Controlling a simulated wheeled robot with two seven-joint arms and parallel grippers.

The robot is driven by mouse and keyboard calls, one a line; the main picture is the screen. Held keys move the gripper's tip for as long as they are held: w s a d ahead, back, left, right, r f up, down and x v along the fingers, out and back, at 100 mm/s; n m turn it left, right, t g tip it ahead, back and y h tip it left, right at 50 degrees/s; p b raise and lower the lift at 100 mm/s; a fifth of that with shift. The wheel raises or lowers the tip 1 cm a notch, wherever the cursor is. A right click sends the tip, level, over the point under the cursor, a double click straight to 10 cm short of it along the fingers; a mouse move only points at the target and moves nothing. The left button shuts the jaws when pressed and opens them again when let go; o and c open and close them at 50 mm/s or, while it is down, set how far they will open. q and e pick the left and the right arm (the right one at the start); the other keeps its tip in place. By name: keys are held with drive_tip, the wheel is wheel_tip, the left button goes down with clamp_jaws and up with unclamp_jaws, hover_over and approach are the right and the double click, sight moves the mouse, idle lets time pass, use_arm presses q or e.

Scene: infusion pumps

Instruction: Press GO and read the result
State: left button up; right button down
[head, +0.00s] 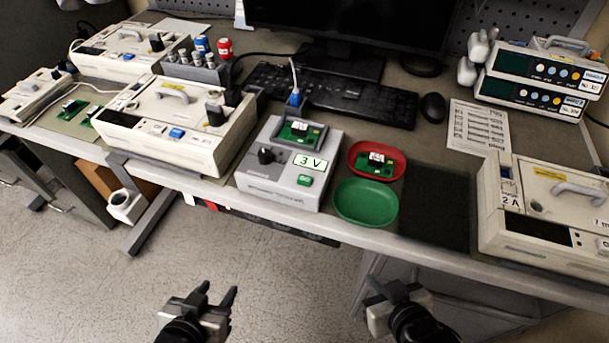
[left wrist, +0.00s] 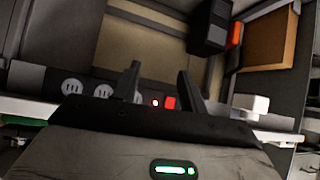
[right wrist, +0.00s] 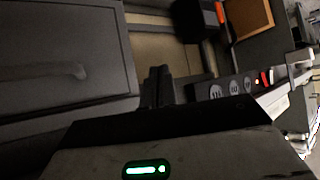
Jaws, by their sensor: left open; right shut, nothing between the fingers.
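A grey test unit (head: 283,185) stands at the front of the bench in the head view. It has a green GO button (head: 305,180), a display (head: 310,161) reading "3 V" and a black knob (head: 265,156). A green circuit board (head: 299,131) sits in its top recess with a blue plug (head: 295,99) and cable at it. My left gripper (head: 219,296) is open and empty, in front of the bench and below the unit. My right gripper (head: 390,290) is shut and empty, also in front of the bench, to the right. Neither touches the unit.
A red dish (head: 354,158) holding a board (head: 379,163) and an empty green dish (head: 366,202) stand right of the unit. Infusion pumps flank it at left (head: 180,128) and right (head: 550,210). A keyboard (head: 340,95) lies behind. A dark mat (head: 440,205) is bare.

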use_arm(q)
drive_tip(key=shift+c, duration=0.3)
clamp_jaws()
idle(1.4)
